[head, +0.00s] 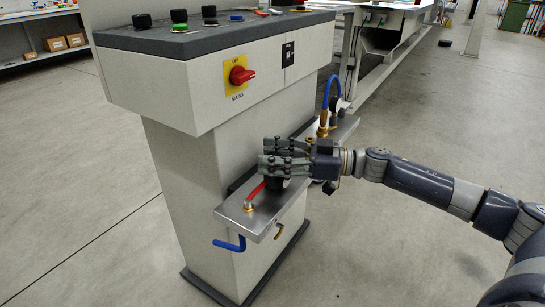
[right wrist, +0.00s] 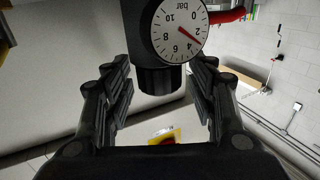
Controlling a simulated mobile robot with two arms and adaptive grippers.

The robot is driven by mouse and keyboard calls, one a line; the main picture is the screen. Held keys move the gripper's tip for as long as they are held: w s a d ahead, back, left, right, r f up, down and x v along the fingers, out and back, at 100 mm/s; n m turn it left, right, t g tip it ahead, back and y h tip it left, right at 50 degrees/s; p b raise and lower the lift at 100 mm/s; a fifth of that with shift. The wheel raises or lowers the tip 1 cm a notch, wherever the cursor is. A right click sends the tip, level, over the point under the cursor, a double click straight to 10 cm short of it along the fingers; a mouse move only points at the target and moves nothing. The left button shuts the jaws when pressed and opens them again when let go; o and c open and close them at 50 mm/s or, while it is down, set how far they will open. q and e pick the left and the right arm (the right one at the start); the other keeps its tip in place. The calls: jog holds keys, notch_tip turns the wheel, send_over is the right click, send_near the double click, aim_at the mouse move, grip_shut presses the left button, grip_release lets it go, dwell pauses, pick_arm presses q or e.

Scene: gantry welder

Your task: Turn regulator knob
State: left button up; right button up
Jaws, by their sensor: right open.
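The regulator (head: 276,184) is a black body on the metal shelf, with a red hose at its side. In the head view my right gripper (head: 272,158) covers its top, so the knob is hidden there. In the right wrist view the black ribbed knob (right wrist: 160,80) sits between the two open fingers of my right gripper (right wrist: 164,92), with gaps visible on both sides. Beside the knob, the regulator's round white bar gauge (right wrist: 180,28) shows a red needle between 2 and 4. My left gripper is not in view.
The metal shelf (head: 238,213) juts from the grey console column (head: 185,170). It also carries a brass fitting with a blue hose (head: 328,92) at the back and a blue lever (head: 229,243) underneath. A red rotary switch (head: 240,75) is above.

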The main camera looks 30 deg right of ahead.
jog(key=c, duration=1.1)
jog(key=shift+m+t+h+p, duration=0.4)
jog(key=shift+t+p, duration=0.1)
jog(key=shift+p, duration=0.1)
